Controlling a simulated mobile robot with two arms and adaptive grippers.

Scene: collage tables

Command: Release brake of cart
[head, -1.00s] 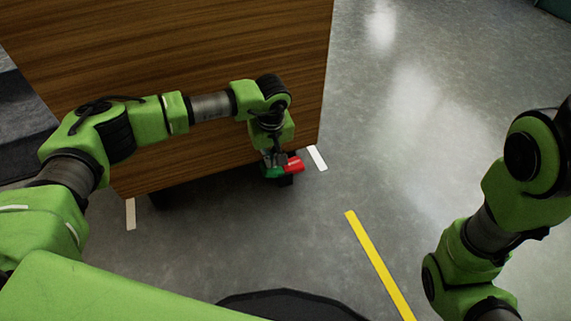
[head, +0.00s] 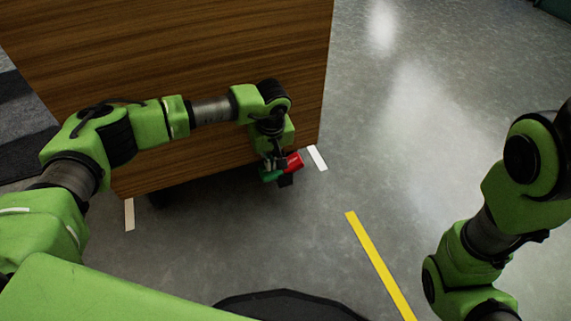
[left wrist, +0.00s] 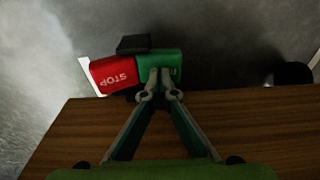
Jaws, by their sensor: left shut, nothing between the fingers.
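The wooden cart (head: 190,70) stands ahead of me, its brown panel filling the upper left of the head view. It also shows along the bottom of the left wrist view (left wrist: 260,130). At its lower right corner is the brake pedal, with a red half (head: 293,162) marked STOP (left wrist: 114,76) and a green half (head: 270,175). My left gripper (head: 272,163) points down at the pedal. In the left wrist view its fingertips (left wrist: 160,75) are together over the green half (left wrist: 150,66), seemingly touching it. My right arm shows at the right, but its gripper is out of view.
White floor marks lie by the cart's corners, at the right (head: 317,158) and left (head: 130,214). A yellow floor stripe (head: 378,262) runs between the cart and my right arm. The grey floor on the right is clear.

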